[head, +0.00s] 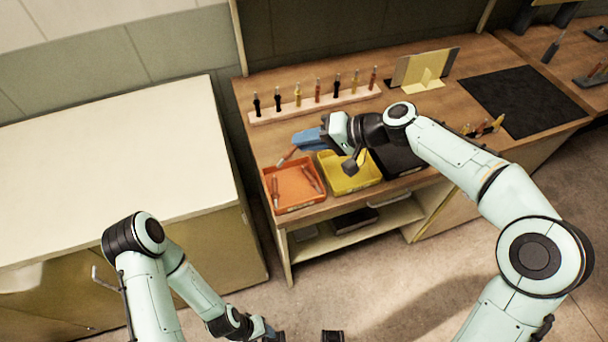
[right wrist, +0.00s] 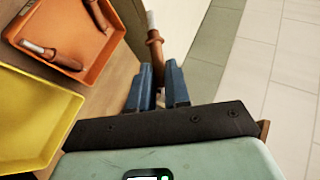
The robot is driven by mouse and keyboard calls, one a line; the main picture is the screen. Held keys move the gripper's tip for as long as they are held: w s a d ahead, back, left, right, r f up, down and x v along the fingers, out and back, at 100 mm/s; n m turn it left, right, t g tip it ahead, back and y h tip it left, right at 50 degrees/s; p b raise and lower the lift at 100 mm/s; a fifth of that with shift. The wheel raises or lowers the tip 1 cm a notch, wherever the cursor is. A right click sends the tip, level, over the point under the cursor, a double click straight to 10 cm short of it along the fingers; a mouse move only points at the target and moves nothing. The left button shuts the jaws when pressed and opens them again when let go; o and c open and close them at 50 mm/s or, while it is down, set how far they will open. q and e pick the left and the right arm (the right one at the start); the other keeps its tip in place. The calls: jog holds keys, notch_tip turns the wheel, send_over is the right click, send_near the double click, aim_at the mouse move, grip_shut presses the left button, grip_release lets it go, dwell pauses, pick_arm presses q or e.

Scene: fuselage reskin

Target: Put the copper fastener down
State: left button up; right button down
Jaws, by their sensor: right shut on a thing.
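My right gripper (head: 304,139) has blue fingers and is shut on a copper fastener (head: 287,157), a copper-coloured pin with a pale tip. The right wrist view shows the fastener (right wrist: 155,48) sticking out past the fingertips (right wrist: 159,78). In the head view it is at the back edge of the orange tray (head: 293,202); whether it touches anything is unclear. Two similar copper fasteners (right wrist: 50,55) lie in that tray. My left gripper (head: 265,329) is low at the bottom edge, small and partly cut off.
A yellow tray (head: 362,180) and a black tray (head: 405,166) stand right of the orange one. Behind them is a wooden rack (head: 352,97) with several upright fasteners. A yellow bracket (head: 424,80) and a dark mat (head: 525,100) lie farther right. A pale counter (head: 110,170) is at left.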

notch_tip(320, 180, down, 13)
jog(key=shift+w+b, duration=0.15)
jog(key=shift+b, duration=0.2)
